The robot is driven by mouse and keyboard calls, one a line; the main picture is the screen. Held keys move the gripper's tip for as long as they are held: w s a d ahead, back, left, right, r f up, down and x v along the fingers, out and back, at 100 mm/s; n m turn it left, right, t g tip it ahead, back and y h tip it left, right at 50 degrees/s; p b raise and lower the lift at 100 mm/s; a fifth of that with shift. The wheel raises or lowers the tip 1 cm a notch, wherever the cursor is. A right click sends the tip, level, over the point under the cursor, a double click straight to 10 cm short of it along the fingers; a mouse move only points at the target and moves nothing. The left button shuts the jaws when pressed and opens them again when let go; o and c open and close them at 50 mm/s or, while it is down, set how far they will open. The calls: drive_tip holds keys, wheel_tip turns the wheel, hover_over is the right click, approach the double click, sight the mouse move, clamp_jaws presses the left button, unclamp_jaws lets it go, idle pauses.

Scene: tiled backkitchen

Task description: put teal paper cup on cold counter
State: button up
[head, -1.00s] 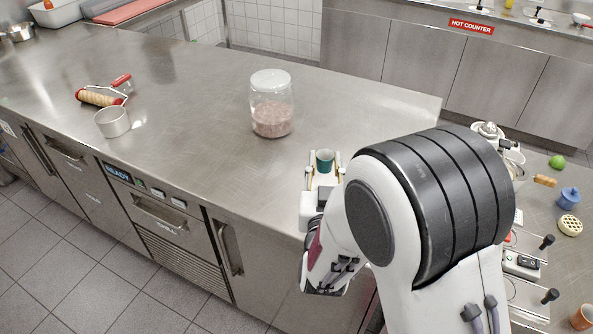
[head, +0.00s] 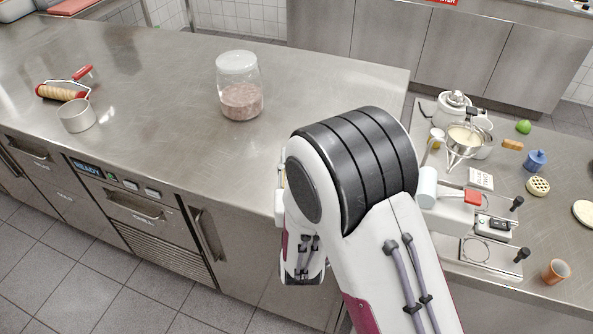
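The teal paper cup cannot be seen now; a second ago it showed at my gripper's fingers above the steel counter. My gripper is almost wholly hidden behind my own arm, with only a thin pale edge showing at the arm's left side. Its fingers and anything between them are out of sight. The steel counter (head: 160,105) with a lit READY panel and a drawer that seems marked CHILL fills the left; no sign naming it as the cold counter is readable.
On this counter stand a jar of pink contents (head: 241,95), a metal cup (head: 77,116) and a roller tool (head: 62,92). The counter between jar and arm is clear. The right-hand counter holds a mixer (head: 455,110), a blue pot (head: 536,160) and an orange-brown cup (head: 556,271).

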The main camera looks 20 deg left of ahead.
drive_tip(key=shift+f, duration=2.05)
drive_tip(key=shift+f, duration=0.15)
drive_tip(key=o, duration=1.1)
drive_tip(key=shift+v, duration=6)
drive_tip(key=shift+d, duration=0.1)
